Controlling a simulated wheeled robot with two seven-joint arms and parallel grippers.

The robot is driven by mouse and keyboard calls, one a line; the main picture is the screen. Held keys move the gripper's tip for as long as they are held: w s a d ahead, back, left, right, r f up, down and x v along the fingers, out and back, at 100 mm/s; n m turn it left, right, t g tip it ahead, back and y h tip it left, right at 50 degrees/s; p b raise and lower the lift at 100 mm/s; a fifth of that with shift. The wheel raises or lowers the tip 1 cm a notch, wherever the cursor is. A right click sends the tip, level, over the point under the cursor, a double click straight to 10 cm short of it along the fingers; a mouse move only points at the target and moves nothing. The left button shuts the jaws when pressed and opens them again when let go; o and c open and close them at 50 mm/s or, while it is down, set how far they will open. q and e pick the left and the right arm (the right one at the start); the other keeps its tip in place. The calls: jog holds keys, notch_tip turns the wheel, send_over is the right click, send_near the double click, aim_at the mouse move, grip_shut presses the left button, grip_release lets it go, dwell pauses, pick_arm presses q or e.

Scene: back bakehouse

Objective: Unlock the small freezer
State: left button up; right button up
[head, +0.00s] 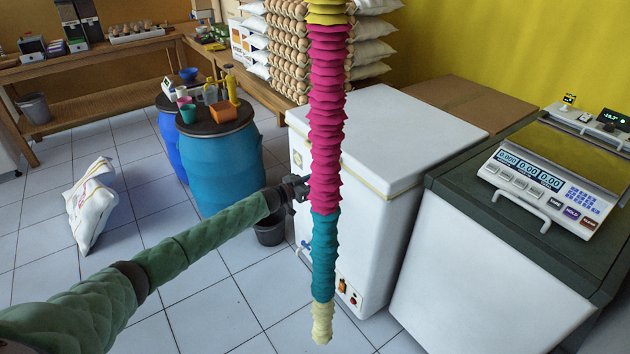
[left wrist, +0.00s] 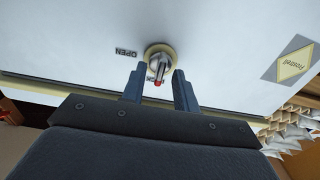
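The small freezer (head: 390,140) is a white chest with its lid down, in the middle of the head view. In the left wrist view its white front (left wrist: 90,30) carries a round metal lock knob (left wrist: 158,58) with a red-tipped lever. The red tip points at a label partly hidden by the lever; an "OPEN" label (left wrist: 126,52) is to the left, upside down. My left gripper (head: 300,186) is at the freezer's front. In the wrist view its open fingers (left wrist: 158,78) stand either side of the lever, with gaps visible. My right gripper is not in view.
A pink, teal and cream pleated strand (head: 325,180) hangs before the freezer, hiding part of its front. A dark-topped chest (head: 480,250) bearing a scale (head: 540,185) stands close right. Blue drums (head: 220,165), a dark bucket (head: 270,232) and a white sack (head: 92,205) are left.

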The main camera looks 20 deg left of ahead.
pick_arm(q)
grip_shut()
dwell(0.3)
jog(key=shift+s+d+f+m+b, duration=0.1)
jog(key=shift+m+b, duration=0.9)
jog(key=shift+m, duration=2)
jog(key=shift+f+m+b, duration=0.1)
jog(key=shift+m+b, duration=0.95)
jog(key=shift+m, duration=1.95)
jog(key=shift+s+d+f+m+b, duration=0.1)
jog(key=shift+m+b, duration=0.9)
jog(key=shift+m, duration=2)
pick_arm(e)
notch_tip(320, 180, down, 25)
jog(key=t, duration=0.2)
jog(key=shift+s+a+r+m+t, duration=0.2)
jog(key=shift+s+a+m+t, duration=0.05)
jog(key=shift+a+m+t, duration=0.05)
